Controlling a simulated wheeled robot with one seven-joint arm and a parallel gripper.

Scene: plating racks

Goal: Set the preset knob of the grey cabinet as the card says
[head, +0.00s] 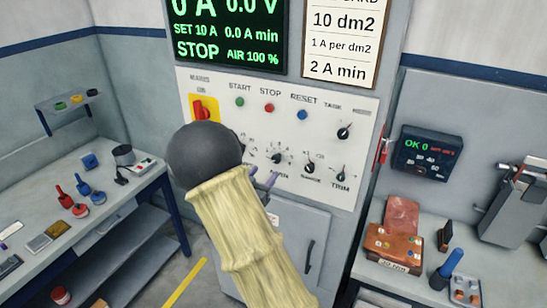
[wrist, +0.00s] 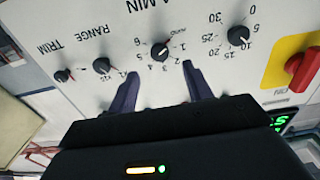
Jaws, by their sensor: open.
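The grey cabinet (head: 388,80) has a white panel (head: 215,90) of knobs and buttons. The card (head: 342,40) reads 10 dm2, 1 A per dm2, 2 A min; its top is cut off. A black knob (head: 277,158) with a scale of small numbers sits mid-panel; it also shows in the wrist view (wrist: 159,52), upside down, its white mark toward the upper right. I cannot read a preset label. My gripper (head: 262,178) is open, its dark fingers (wrist: 158,75) either side of this knob, apparently not touching it. My arm hides part of the panel's lower left.
RANGE (head: 308,167) and TRIM (head: 341,174) knobs sit close by, with another numbered knob (wrist: 238,36) on the other side. A red switch (head: 201,108) is at panel left. The screen (head: 228,35) reads SET 10 A, STOP. Benches stand left (head: 125,190) and right (head: 365,268).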

